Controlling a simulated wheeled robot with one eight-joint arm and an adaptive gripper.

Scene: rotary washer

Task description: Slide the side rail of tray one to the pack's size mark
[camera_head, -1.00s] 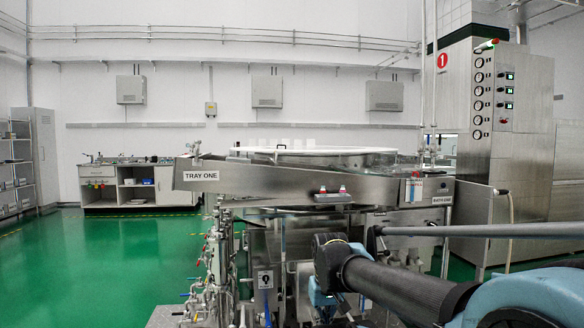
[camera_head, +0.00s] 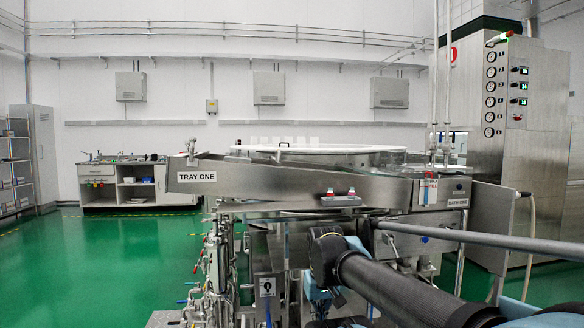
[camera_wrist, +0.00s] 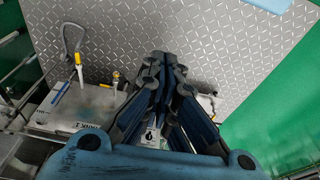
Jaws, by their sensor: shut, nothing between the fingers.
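Tray one (camera_head: 262,183) is a long steel tray on the machine, with a sloping front side and a white "TRAY ONE" label (camera_head: 196,177) at its left end. I cannot clearly pick out the side rail or the pack in the head view. A small bracket with two red-topped knobs (camera_head: 341,199) sits on the front side.
In the wrist view, a steel box (camera_wrist: 78,110) with yellow-capped fittings stands left of my gripper above checker plate (camera_wrist: 205,35). Pipes and valves (camera_head: 212,262) crowd below tray one. A control cabinet (camera_head: 505,150) stands at the right. The green floor (camera_head: 110,255) at left is clear.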

